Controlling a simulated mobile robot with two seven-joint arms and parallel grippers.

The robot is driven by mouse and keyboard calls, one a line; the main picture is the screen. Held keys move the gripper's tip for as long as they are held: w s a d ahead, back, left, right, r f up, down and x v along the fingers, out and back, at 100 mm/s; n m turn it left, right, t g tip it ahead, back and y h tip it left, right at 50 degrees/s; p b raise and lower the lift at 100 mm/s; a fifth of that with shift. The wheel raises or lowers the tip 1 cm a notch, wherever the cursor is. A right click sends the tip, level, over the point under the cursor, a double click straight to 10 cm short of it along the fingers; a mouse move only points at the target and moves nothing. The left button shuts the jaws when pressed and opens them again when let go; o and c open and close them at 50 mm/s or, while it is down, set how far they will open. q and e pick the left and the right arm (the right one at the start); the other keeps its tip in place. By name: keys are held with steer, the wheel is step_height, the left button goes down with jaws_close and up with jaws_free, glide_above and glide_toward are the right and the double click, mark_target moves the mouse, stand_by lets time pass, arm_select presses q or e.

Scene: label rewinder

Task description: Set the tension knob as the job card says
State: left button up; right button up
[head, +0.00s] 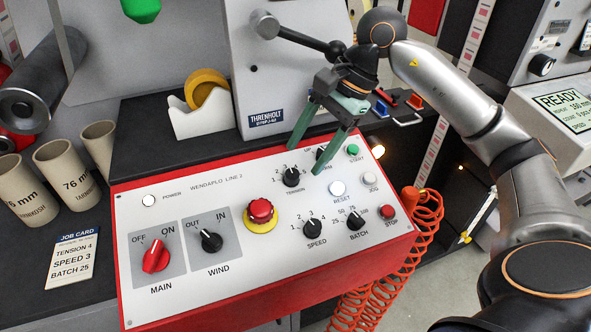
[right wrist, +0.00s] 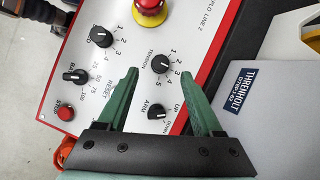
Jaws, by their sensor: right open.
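The tension knob (head: 291,177) is small and black, with a dial marked 1 to 5, on the white panel (head: 185,205). I cannot read its pointer with certainty. The job card (head: 72,262) reads tension 4, speed 3, batch 25. My right gripper (head: 305,160) is open, its green fingers angled down at the panel near the tension knob. In the right wrist view the tension knob (right wrist: 160,64) shows in the gap between the fingertips (right wrist: 160,73); contact is not visible. My left gripper is out of view.
Close by are the arm switch (right wrist: 157,112), speed knob (head: 311,228), batch knob (head: 356,221) and reset button (head: 338,188). A red emergency stop (head: 260,210) stands up left of the tension knob. A white tape dispenser (head: 203,115) sits behind the panel.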

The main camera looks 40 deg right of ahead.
mark_target(294, 173)
steer(key=x, duration=0.5)
jaws_close()
stand_by(0.5)
